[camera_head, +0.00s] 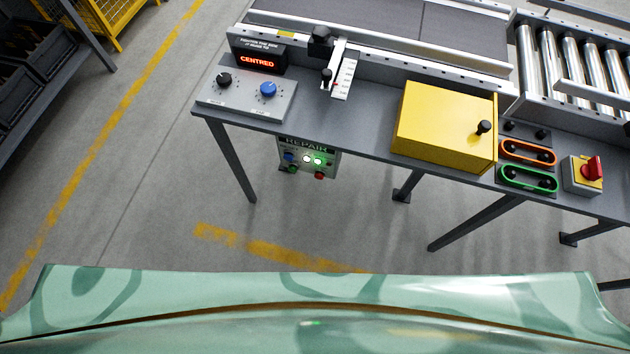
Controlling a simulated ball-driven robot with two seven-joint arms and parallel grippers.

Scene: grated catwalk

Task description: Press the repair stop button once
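A small panel labelled REPAIR (308,144) hangs below the front edge of the grey workbench, left of the middle of the head view. A red button (319,175) sits at its lower right; any lettering beside it is too small to read. Lit white (307,158) and green (318,161) lamps glow on the panel. A blue control and a darker green one show on its left side. Neither of my grippers is in view, and nothing touches the panel.
The bench (365,135) carries a knob box (245,98), a red CENTRED display (258,60), a yellow box (440,125), orange and green handles and a red rotary switch (592,169). Bench legs stand below. Grey floor in front is clear. Dark bins (35,70) stand left.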

